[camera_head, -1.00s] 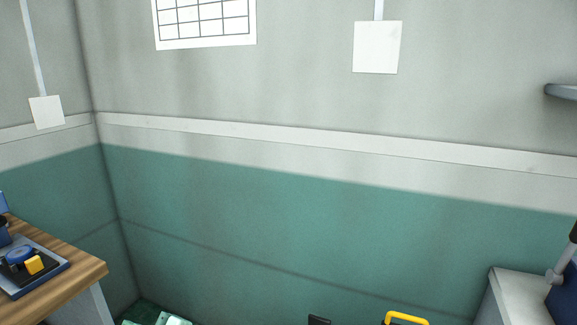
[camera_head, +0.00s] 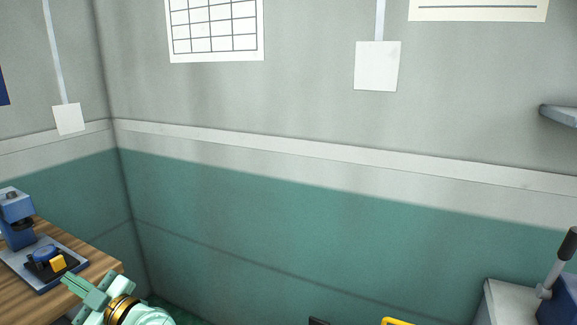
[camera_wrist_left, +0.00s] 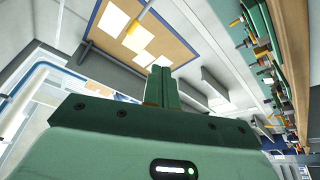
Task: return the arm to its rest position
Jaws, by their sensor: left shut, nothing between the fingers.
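My left gripper (camera_head: 80,288) shows at the lower left of the head view, pale green with a dark and gold ring at the wrist. Its fingers are together with nothing between them. They point up and left, in front of the right edge of the wooden workbench in the picture. In the left wrist view the shut fingers (camera_wrist_left: 160,84) stand up in the middle, also empty. The rest of the left arm runs out of the bottom of the head view. My right gripper is in neither view.
A blue machine (camera_head: 18,222) and a tray with a yellow block (camera_head: 58,263) are on the wooden workbench (camera_head: 103,266) at left. A grey cabinet (camera_head: 502,306) with a blue lever machine (camera_head: 557,300) stands at right. A yellow handle (camera_head: 398,321) shows at the bottom edge.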

